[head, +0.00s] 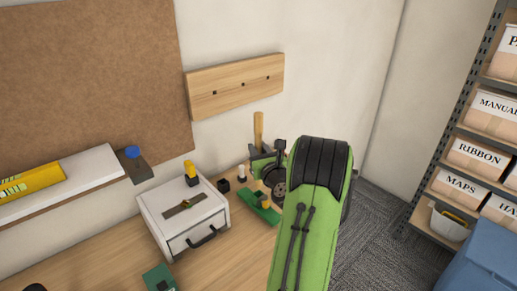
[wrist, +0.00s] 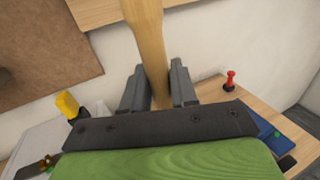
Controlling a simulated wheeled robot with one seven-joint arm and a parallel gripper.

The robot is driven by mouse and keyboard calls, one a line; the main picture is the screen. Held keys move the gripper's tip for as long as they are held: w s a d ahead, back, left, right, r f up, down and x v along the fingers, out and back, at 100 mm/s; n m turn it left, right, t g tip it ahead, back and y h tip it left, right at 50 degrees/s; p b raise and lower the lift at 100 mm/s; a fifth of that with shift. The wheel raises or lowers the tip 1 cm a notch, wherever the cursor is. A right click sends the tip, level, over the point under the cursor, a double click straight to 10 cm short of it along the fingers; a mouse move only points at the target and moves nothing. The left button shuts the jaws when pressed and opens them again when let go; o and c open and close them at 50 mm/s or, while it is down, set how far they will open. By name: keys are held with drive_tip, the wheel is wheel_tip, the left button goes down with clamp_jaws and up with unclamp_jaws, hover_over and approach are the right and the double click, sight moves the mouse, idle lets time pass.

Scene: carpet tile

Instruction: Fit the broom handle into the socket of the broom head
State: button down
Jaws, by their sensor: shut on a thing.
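The broom handle (wrist: 148,40) is a pale wooden rod held between the two dark fingers of my gripper (wrist: 158,88) in the wrist view. It runs up past the fingers and out of the top of that view. In the head view the handle (head: 259,128) stands nearly upright, with its upper part showing above my gripper (head: 264,155). Its lower end is hidden there behind my gripper and green arm. I cannot pick out the broom head or its socket with certainty in either view.
A white drawer box (head: 184,216) stands on the wooden desk (head: 105,252), left of my arm. A green item (head: 262,210) lies near my gripper. A holed wooden board (head: 236,86) hangs on the wall behind. Shelves with labelled boxes (head: 475,155) stand at right.

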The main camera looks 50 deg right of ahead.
drive_tip(key=shift+f+b, duration=0.6)
drive_tip(key=shift+f, duration=0.5)
drive_tip(key=b, duration=0.4)
hover_over(259, 186)
drive_tip(key=shift+w+d+f, duration=0.1)
drive_tip(key=shift+f, duration=0.85)
drive_tip(key=shift+w+d+f, duration=0.15)
drive_tip(key=shift+f, duration=0.75)
drive_tip(key=shift+w+d+f, duration=0.1)
drive_tip(key=shift+f, duration=0.85)
drive_tip(key=c, duration=0.8)
unclamp_jaws()
